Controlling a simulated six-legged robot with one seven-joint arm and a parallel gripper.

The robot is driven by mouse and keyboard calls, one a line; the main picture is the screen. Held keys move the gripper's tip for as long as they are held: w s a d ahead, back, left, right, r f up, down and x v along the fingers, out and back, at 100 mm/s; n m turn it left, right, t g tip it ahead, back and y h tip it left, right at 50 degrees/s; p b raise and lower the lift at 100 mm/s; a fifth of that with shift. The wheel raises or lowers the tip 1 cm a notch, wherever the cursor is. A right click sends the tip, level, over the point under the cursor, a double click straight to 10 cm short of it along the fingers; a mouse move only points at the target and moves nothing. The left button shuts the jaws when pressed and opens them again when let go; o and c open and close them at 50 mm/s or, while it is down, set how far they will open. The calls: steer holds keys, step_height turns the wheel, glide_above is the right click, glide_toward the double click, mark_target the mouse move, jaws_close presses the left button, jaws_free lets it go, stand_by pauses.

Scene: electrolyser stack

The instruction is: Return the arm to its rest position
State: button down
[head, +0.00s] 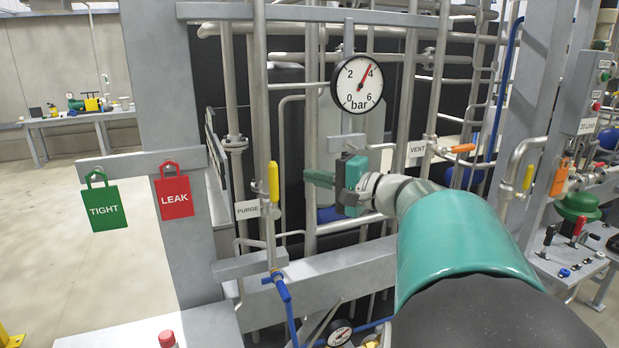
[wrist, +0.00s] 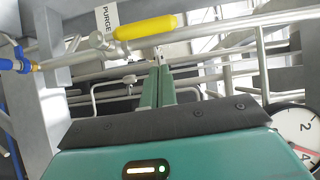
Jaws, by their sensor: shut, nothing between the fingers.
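My arm reaches from the lower right of the head view into the pipe frame. My gripper (head: 308,177) is at its end, pointing left, between the yellow purge handle and the vent handle and below the gauge. In the wrist view the two green fingers of my gripper (wrist: 160,70) lie together, with nothing held. The yellow purge handle (head: 273,182) stands upright on its pipe, apart from the fingertips. It also shows beyond them in the wrist view (wrist: 146,27), beside the PURGE label (wrist: 106,17).
The pressure gauge (head: 357,84) hangs above my gripper, its needle near 4. The orange vent handle (head: 461,148) lies level behind my arm. Green TIGHT (head: 103,209) and red LEAK (head: 174,197) tags hang at left. A control bench (head: 567,268) stands right. Open floor is at left.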

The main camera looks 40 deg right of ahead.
steer(key=v, duration=0.9)
steer(key=shift+s+a, duration=0.1)
steer(key=shift+a, duration=0.05)
steer(key=w+a+f+n+g+y, duration=0.15)
steer(key=a+f+g, duration=0.25)
steer(key=a, duration=0.5)
steer(key=a+f+n+g, duration=0.3)
steer(key=a+f+g, duration=0.15)
steer(key=a, duration=0.45)
steer(key=s+a+f+n+g+h, duration=0.3)
steer(key=s+a+f+n+h, duration=0.4)
steer(key=s+a+f+n, duration=0.2)
steer(key=shift+a+f+n, duration=0.35)
steer(key=shift+a+f, duration=0.4)
steer(key=shift+a, duration=0.4)
steer(key=shift+s+d, duration=0.1)
steer(key=shift+d, duration=0.1)
